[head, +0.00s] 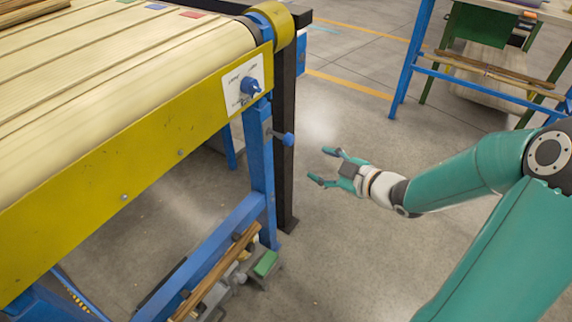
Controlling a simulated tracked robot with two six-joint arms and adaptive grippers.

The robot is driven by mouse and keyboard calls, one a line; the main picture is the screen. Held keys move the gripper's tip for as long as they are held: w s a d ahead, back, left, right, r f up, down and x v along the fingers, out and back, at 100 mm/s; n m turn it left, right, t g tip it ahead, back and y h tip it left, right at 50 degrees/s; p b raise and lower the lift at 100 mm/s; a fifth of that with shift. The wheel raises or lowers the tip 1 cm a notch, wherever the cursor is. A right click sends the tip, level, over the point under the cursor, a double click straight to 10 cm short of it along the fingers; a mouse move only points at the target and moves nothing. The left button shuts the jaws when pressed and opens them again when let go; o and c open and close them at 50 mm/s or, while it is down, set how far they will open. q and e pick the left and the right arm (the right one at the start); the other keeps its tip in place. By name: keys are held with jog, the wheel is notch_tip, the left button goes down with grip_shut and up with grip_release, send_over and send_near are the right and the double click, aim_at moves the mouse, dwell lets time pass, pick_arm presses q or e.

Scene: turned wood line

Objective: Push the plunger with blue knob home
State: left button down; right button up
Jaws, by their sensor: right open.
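The plunger with the blue knob (288,139) sticks out to the right from the blue leg under the near corner of the conveyor. A short thin rod shows between the leg and the knob. My right gripper (321,164) is open and empty, with its two teal fingers pointing left toward the knob. It is to the right of the knob and a little lower in the picture, with a gap between them. My left gripper is out of the picture.
The yellow-sided conveyor (130,150) fills the left. A black post (285,180) stands behind the leg. A blue-legged table (412,55) stands at the back right. The floor between is clear.

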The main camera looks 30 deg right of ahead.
aim_at(292, 141)
pick_arm(q)
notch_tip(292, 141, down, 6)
jog(key=b, duration=0.4)
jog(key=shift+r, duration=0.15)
pick_arm(e)
jog(key=w+f+n, duration=0.1)
jog(key=w, duration=0.8)
jog(key=w+f+n+t, duration=0.1)
jog(key=w, duration=0.4)
jog(key=shift+w+a+f+n, duration=0.1)
jog(key=shift+f+n, duration=0.2)
jog(key=shift+f, duration=0.05)
grip_shut()
